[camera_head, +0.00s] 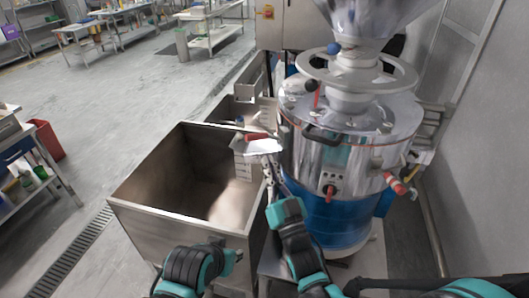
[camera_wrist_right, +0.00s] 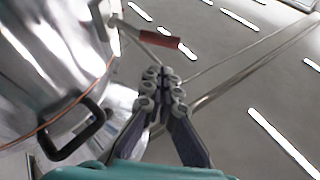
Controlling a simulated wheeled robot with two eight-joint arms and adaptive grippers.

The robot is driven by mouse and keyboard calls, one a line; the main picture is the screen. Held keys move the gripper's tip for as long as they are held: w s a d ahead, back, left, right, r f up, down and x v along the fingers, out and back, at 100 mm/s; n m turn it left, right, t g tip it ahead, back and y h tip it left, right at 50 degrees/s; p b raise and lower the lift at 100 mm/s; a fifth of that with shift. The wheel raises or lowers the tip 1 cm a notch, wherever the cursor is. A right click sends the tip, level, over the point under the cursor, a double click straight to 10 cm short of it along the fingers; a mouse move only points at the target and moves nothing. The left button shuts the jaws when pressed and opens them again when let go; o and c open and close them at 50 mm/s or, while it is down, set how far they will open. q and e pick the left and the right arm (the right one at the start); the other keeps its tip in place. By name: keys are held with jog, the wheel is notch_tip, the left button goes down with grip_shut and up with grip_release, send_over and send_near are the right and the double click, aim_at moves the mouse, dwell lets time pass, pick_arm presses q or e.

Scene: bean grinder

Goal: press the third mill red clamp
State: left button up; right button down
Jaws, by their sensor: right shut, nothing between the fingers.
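The mill (camera_head: 352,150) is a shiny steel drum with a blue lower part. A red clamp handle (camera_head: 256,136) shows at the drum's left side, above a pale spout. In the right wrist view the red clamp (camera_wrist_right: 155,37) sits on a metal lever, just beyond my fingertips. My right gripper (camera_head: 267,166) is shut and empty, reaching up below the spout. In its wrist view the right gripper's fingertips (camera_wrist_right: 160,75) are together, with a small apparent gap to the clamp.
An open steel bin (camera_head: 150,175) stands left of the mill, under the spout. A red-handled lever (camera_head: 395,183) sticks out on the mill's right side. A black handle (camera_wrist_right: 88,130) is on the drum near my right gripper.

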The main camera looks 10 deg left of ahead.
aim_at(254, 139)
jog(key=b+x, duration=0.1)
jog(key=x, duration=0.8)
jog(key=shift+s+f, duration=0.1)
jog(key=shift+f+n+y, duration=0.15)
jog(key=shift+n+y, duration=0.15)
jog(key=shift+n, duration=0.2)
jog(key=shift+f+n+b, duration=0.2)
jog(key=shift+n+b, duration=0.1)
jog(key=shift+s+a+f+n+g+y+b, duration=0.2)
jog(key=shift+f+n+g+y+b, duration=0.35)
jog(key=shift+n, duration=0.65)
notch_tip(254, 139, down, 7)
jog(key=n+g+y+b, duration=0.2)
jog(key=n+g, duration=0.3)
jog(key=n, duration=0.7)
jog(key=shift+w+d+r+n+g+y, duration=0.25)
jog(key=shift+n+g+y, duration=0.15)
jog(key=shift+y, duration=0.25)
